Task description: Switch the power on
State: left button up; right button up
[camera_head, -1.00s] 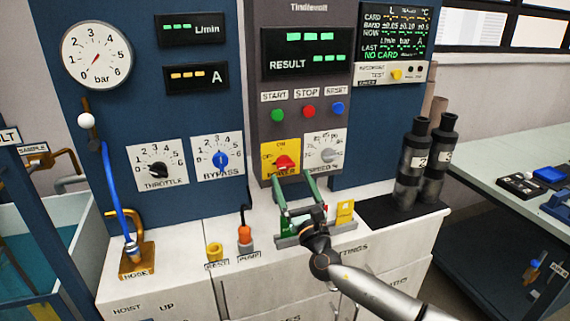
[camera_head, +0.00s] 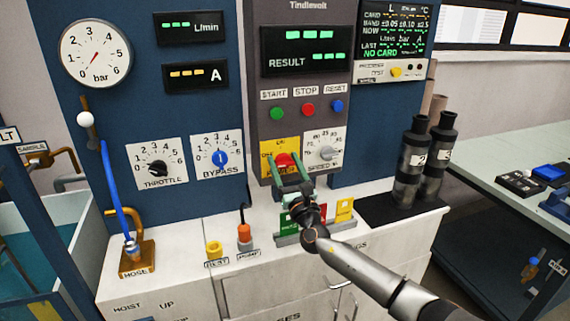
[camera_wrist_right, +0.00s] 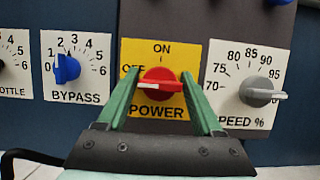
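The power switch is a red knob (camera_head: 285,160) on a yellow plate (camera_head: 270,147) marked ON, OFF and POWER. In the right wrist view the red knob (camera_wrist_right: 160,84) has its pale pointer line toward the left, at OFF. My right gripper (camera_head: 286,166) is in front of the yellow plate. In the right wrist view its green fingers (camera_wrist_right: 159,78) are open, one on each side of the knob, with visible gaps. I cannot tell how far the tips are from the panel. My left gripper is not in view.
The grey speed knob (camera_wrist_right: 258,92) is close to the right of the fingers, and the blue bypass knob (camera_wrist_right: 66,69) is to the left. Start, stop and reset buttons (camera_head: 308,109) sit above. Coloured cards (camera_head: 344,210) stand on the counter below. Dark cylinders (camera_head: 411,160) stand at right.

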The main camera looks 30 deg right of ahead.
jog(key=c, duration=1)
jog(key=shift+o, duration=0.2)
